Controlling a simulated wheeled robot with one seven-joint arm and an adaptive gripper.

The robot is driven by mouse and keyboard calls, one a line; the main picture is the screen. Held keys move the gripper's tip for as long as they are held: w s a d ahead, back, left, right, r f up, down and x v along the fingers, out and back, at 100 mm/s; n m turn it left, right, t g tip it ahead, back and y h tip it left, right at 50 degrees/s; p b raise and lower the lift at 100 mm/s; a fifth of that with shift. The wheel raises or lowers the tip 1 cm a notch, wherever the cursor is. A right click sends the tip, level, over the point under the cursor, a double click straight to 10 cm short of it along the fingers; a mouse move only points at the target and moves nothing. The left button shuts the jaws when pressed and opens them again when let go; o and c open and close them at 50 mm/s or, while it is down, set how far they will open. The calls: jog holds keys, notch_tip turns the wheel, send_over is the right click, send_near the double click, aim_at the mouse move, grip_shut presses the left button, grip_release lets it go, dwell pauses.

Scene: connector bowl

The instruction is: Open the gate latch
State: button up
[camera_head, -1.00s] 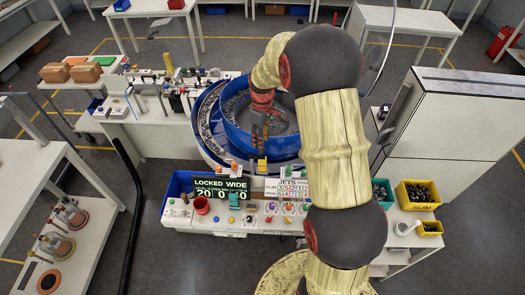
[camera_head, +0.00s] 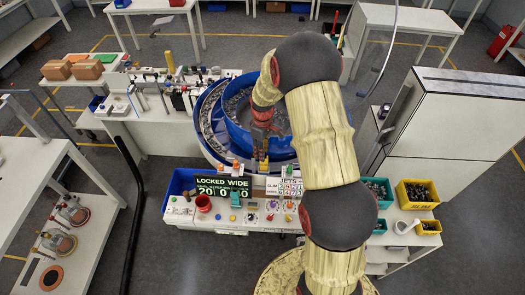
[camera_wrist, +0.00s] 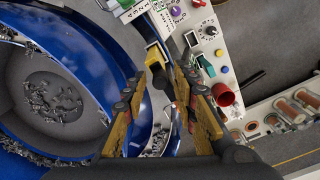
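A small yellow block, which looks like the latch handle (camera_head: 263,166), stands at the near rim of the blue bowl (camera_head: 231,132), just behind the panel. In the wrist view the yellow block (camera_wrist: 156,64) has a dark face and lies just ahead of my fingertips, roughly between them. My gripper (camera_wrist: 158,78) is open, with a clear gap between its fingers and nothing held. In the head view my gripper (camera_head: 261,148) points down just above the yellow block. Whether a finger touches it I cannot tell. The sign (camera_head: 222,188) reads "LOCKED WIDE".
The white control panel (camera_head: 220,222) carries a red cup (camera_head: 203,203), a teal lever (camera_head: 235,199) and several knobs. A "JETS" board (camera_head: 284,187) stands right of the sign. Yellow bins (camera_head: 416,193) of dark parts stand at right. The bowl holds loose grey parts.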

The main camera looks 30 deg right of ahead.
aim_at(253, 158)
jog(key=c, duration=0.6)
grip_shut()
jog(key=shift+s+a+m+b, duration=0.2)
jog(key=shift+a+m+b, duration=0.85)
jog(key=shift+m, duration=1.7)
jog(key=shift+s+a+m+b, duration=0.25)
jog(key=shift+a+m+b, duration=0.4)
jog(key=shift+m+b, duration=1.45)
jog(key=shift+s+a+m+b, duration=0.2)
jog(key=shift+a+m+b, duration=0.5)
jog(key=shift+m, duration=2.75)
jog(key=shift+a, duration=0.15)
jog(key=o, duration=0.8)
grip_release()
